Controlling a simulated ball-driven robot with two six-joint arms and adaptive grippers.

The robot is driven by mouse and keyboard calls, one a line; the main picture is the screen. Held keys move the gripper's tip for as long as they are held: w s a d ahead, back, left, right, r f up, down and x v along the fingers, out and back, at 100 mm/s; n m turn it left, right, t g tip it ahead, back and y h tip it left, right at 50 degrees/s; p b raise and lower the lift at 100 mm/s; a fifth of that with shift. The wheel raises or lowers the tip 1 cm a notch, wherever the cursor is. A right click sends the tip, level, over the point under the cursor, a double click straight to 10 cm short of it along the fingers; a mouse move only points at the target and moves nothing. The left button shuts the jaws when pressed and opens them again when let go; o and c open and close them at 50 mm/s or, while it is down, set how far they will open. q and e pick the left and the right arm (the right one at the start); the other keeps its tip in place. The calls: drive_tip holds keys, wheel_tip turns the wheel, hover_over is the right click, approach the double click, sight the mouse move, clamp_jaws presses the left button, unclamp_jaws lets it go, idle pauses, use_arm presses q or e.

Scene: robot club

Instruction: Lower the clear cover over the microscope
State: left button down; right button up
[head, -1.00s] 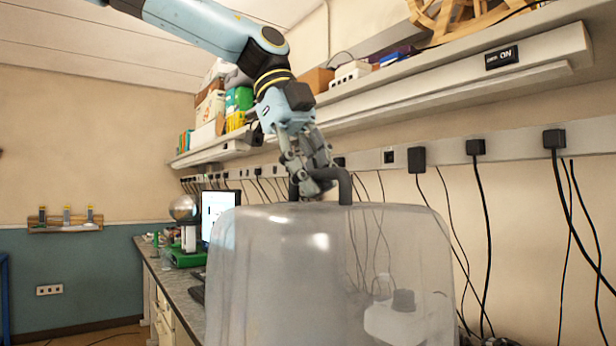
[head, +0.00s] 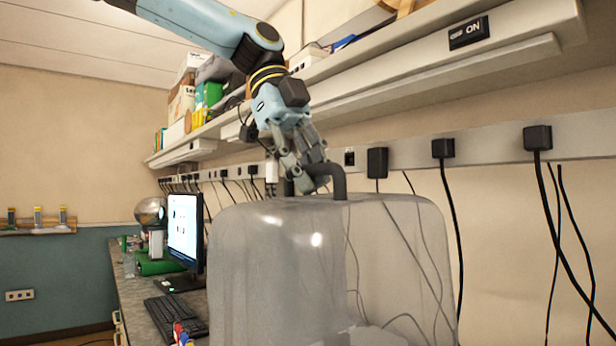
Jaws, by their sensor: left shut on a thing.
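The clear cover (head: 275,275) is a large, see-through, rounded box with a dark handle (head: 338,184) on its top. It fills the lower middle of the head view and its lower edge is out of the picture. My left gripper (head: 303,180) comes down from above and is shut on the left part of the handle. The cover hangs roughly upright under it. I cannot make out the microscope; only faint pale shapes show low through the cover. My right gripper is not in view.
A bench with a monitor (head: 185,228) and a keyboard (head: 172,318) runs along the wall left of the cover. A loaded shelf (head: 440,85) hangs above. Sockets with black plugs (head: 537,138) and hanging cables line the wall behind and to the right.

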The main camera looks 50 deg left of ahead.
use_arm(q)
drive_tip(key=w+r+p, duration=0.3)
drive_tip(key=r+p, duration=0.8)
drive_tip(key=r, duration=0.2)
drive_tip(key=shift+d+r, duration=0.25)
drive_tip(key=shift+r, duration=0.05)
idle(0.4)
drive_tip(key=b, duration=0.1)
drive_tip(key=s, duration=0.1)
drive_tip(key=s+f+b, duration=0.1)
drive_tip(key=shift+s+d+b, duration=0.1)
drive_tip(key=shift+d+b, duration=0.2)
drive_tip(key=shift+b, duration=0.05)
idle(0.3)
